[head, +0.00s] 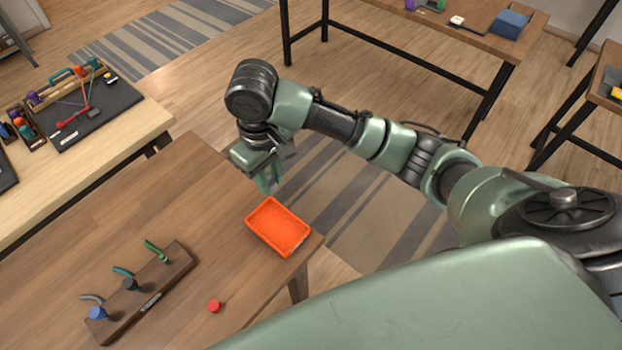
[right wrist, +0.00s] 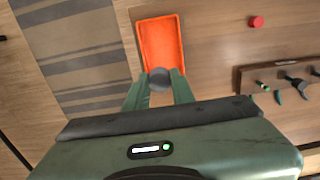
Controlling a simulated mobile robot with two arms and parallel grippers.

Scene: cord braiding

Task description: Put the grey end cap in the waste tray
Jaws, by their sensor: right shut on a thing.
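My right gripper (head: 268,184) is just beyond the orange waste tray (head: 278,226) in the head view, over the table's far edge. In the right wrist view its fingers (right wrist: 160,84) are shut on the round grey end cap (right wrist: 160,76). The cap shows between the fingertips, overlapping the near end of the waste tray (right wrist: 161,42) in that view. How high it is above the tray is hard to tell. The tray looks empty. In the head view I cannot make out the cap. My left gripper is in neither view.
A red cap (head: 214,306) stands on the table near the tray. A dark wooden rack (head: 163,281) with several short cords stands to the left. The tray sits near the table's right corner. Another bench (head: 135,124) with tools is at the left.

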